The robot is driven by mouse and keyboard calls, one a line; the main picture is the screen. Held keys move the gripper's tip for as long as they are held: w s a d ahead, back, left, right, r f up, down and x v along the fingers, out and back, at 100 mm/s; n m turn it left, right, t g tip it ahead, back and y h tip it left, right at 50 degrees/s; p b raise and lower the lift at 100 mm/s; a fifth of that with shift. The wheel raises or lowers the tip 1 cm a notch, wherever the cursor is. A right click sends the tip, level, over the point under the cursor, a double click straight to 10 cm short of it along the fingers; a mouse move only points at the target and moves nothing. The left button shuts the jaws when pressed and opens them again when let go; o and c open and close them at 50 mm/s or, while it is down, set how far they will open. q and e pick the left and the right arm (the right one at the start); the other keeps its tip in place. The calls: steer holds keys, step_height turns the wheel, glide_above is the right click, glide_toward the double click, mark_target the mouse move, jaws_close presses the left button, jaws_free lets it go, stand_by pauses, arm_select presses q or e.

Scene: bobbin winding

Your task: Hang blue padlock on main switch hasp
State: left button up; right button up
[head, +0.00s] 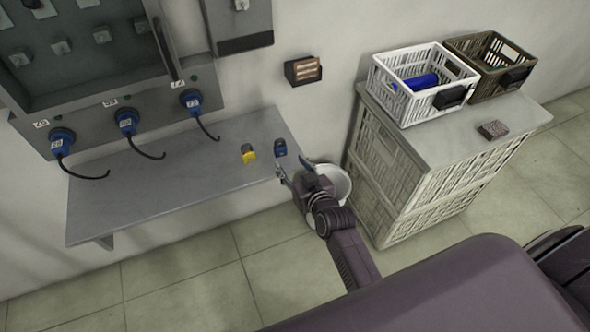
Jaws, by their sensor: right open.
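A small blue padlock (280,149) sits near the right end of the grey shelf (160,196). A yellow padlock (248,153) sits to its left. My right gripper (291,166) is open at the shelf's right end, with its fingers just in front of the blue padlock. No contact can be made out. The grey box (237,22) high on the wall has a small light-coloured knob (241,5) at the picture's top edge. I cannot tell which part is the main switch hasp. My left gripper is not in view.
Several blue plugs (127,121) with black cables hang from the grey wall panel over the shelf. A white bucket (336,184) stands behind my right gripper. A white crate (388,78) and a brown crate (524,56) stand on the right cabinet (450,142). The shelf's left part is clear.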

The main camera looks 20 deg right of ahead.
mark_target(282, 152)
steer(key=b+x, duration=0.4)
steer(key=x, duration=0.2)
steer(key=shift+w+f, duration=0.2)
steer(key=shift+f, duration=0.05)
steer(key=shift+b+x, duration=0.35)
steer(key=shift+x, duration=0.4)
steer(key=shift+r, duration=0.1)
steer(key=c, duration=1.2)
step_height(282, 152, up, 5)
steer(key=p, duration=0.5)
steer(key=shift+r, duration=0.1)
